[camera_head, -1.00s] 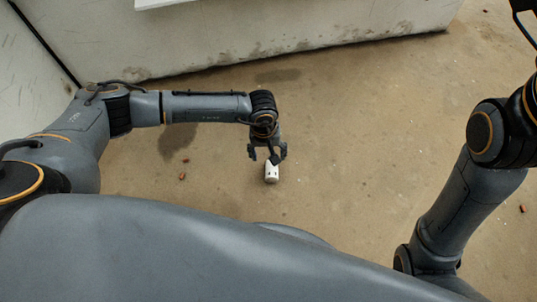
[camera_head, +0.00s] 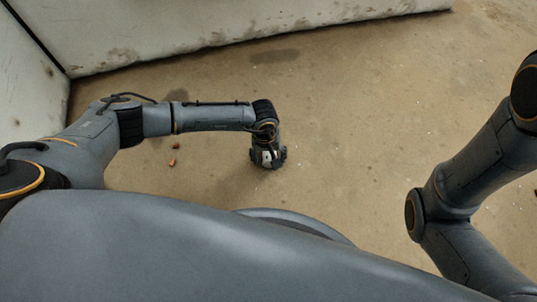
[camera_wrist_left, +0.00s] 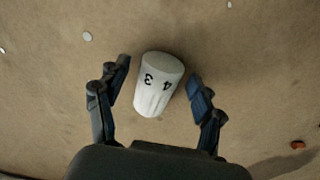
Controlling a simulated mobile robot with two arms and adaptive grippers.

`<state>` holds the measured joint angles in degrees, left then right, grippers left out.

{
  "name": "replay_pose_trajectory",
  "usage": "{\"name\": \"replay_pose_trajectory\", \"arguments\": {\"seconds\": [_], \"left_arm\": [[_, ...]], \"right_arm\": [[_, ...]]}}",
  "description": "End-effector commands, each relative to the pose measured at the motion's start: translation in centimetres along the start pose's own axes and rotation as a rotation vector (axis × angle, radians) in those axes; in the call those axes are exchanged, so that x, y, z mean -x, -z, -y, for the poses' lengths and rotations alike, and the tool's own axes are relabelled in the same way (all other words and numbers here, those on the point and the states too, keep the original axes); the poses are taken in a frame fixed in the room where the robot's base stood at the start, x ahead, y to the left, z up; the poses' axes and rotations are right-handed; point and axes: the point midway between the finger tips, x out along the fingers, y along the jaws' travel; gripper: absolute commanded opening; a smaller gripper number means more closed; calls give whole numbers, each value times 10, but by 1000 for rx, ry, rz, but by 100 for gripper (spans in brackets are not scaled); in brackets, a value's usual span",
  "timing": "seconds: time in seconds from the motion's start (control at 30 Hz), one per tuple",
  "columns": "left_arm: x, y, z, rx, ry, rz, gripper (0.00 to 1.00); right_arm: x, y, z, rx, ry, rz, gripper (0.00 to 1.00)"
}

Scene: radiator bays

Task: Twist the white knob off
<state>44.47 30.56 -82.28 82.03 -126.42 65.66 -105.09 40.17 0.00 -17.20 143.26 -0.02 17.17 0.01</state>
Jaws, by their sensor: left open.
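The white knob (camera_head: 267,157) is a small ribbed cylinder with black digits 3 and 4, seen close up in the left wrist view (camera_wrist_left: 157,86). It lies tilted against a background of bare floor; I cannot tell whether it touches the floor. My left gripper (camera_head: 268,160) points down over the knob. In the left wrist view its fingers (camera_wrist_left: 160,68) are open, one on each side of the knob, with a gap on both sides. My right gripper is out of view; only part of my right arm shows.
A pale, stained wall panel (camera_head: 200,35) runs along the back, and another (camera_head: 35,90) stands at the left. Small reddish-brown bits (camera_head: 172,161) lie on the brown floor (camera_head: 370,110). The floor right of my left gripper is clear.

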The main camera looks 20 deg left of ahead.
Motion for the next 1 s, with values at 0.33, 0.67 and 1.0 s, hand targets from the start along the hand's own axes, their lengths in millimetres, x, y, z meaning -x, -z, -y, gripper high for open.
{"name": "replay_pose_trajectory", "arguments": {"seconds": [0.33, 0.67, 1.0], "left_arm": [[0, 0, 0, 0, -1, 0, 35], [-1, 0, 0, 0, 0, 0, 6], [-4, 0, 0, 0, -1, -2, 6]], "right_arm": [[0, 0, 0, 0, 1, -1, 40], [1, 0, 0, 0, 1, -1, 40], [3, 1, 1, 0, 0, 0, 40]]}}
